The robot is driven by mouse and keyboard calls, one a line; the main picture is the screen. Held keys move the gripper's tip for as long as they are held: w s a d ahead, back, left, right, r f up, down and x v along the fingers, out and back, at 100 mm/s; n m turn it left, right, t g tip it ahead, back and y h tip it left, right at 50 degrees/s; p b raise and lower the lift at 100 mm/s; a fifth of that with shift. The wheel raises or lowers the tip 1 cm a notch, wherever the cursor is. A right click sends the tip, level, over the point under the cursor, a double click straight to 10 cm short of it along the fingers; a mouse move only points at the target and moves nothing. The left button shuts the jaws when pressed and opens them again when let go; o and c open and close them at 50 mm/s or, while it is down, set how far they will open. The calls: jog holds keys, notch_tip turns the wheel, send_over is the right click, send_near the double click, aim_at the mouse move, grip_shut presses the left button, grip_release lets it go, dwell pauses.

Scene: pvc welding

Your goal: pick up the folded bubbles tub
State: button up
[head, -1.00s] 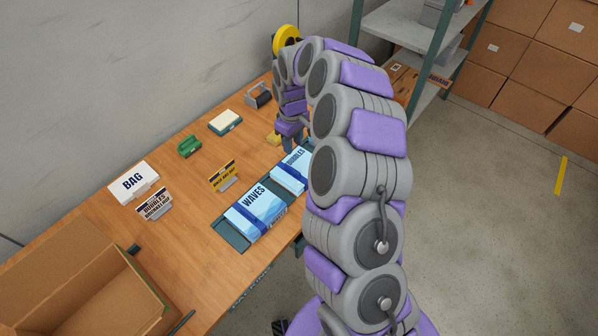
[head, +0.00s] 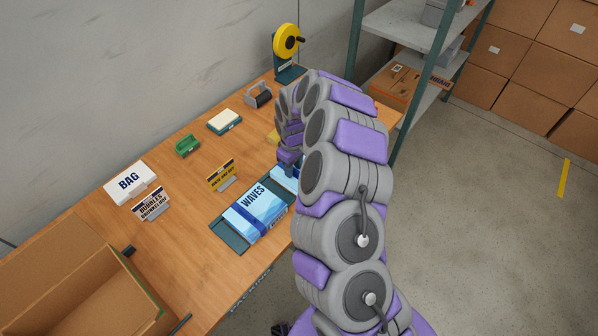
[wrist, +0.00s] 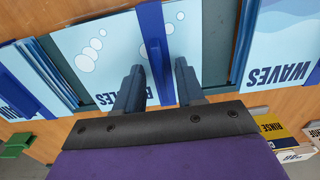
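The folded bubbles tub is a light blue, flat pack with printed bubbles and a dark blue strap; in the wrist view it (wrist: 100,58) lies under my gripper (wrist: 160,78). My gripper is open, with its two dark fingers apart on either side of the strap. I cannot tell whether the fingers touch the pack. In the head view only a strip of the bubbles tub (head: 283,181) shows, as my arm hides the rest. A folded waves tub (head: 256,209) lies next to it; it also shows at the right in the wrist view (wrist: 270,50).
Another blue folded pack (wrist: 30,75) lies left of the bubbles tub in the wrist view. Small signs (head: 221,174), a white bag box (head: 130,183), a green item (head: 187,146) and a yellow tape dispenser (head: 287,42) stand on the bench. An open carton (head: 85,290) is nearby.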

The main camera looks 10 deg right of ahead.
jog(key=shift+a+r, duration=0.1)
jog(key=shift+c, duration=0.4)
grip_shut()
dwell(0.8)
